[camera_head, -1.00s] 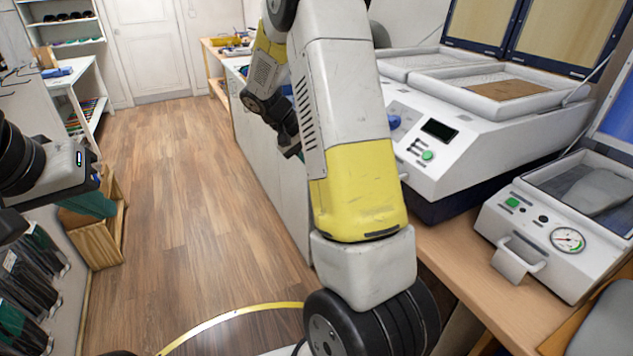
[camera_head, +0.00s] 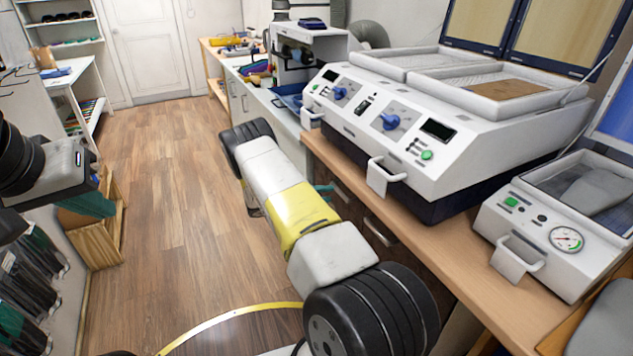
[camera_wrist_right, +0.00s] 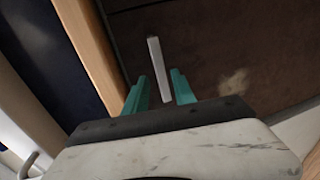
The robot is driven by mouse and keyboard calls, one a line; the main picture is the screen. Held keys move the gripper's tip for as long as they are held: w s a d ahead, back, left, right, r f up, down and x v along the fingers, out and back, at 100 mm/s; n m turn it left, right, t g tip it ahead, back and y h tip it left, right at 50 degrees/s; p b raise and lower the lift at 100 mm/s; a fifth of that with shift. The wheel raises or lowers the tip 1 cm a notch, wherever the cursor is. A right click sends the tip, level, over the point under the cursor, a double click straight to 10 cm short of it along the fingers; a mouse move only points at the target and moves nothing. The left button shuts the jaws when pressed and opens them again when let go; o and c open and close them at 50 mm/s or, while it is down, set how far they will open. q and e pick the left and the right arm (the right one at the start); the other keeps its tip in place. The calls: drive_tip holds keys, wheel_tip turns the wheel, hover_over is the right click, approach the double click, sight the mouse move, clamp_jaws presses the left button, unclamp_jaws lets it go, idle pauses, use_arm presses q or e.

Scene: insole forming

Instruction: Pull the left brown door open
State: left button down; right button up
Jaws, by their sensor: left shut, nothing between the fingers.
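The brown doors sit under the wooden counter edge in the head view. The left brown door (camera_head: 328,177) is partly covered by my right arm; it looks closed. The right brown door's metal handle (camera_head: 380,231) is in plain sight. My right gripper (camera_head: 325,191) is low at the left door, mostly hidden behind my arm. In the right wrist view, my right gripper (camera_wrist_right: 160,90) has its teal fingers apart, with a pale bar handle (camera_wrist_right: 155,65) on the brown door (camera_wrist_right: 220,50) showing between them. I cannot tell whether they touch it. My left gripper (camera_head: 108,207) is shut at the left.
A white forming machine (camera_head: 440,110) with blue knobs and a front handle stands on the wooden counter (camera_head: 450,245). A smaller press with a gauge (camera_head: 540,235) is at right. A wooden crate (camera_head: 98,240) stands at left. The wooden floor (camera_head: 165,190) between is clear.

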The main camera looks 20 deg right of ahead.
drive_tip(key=x, duration=0.5)
clamp_jaws()
idle(1.4)
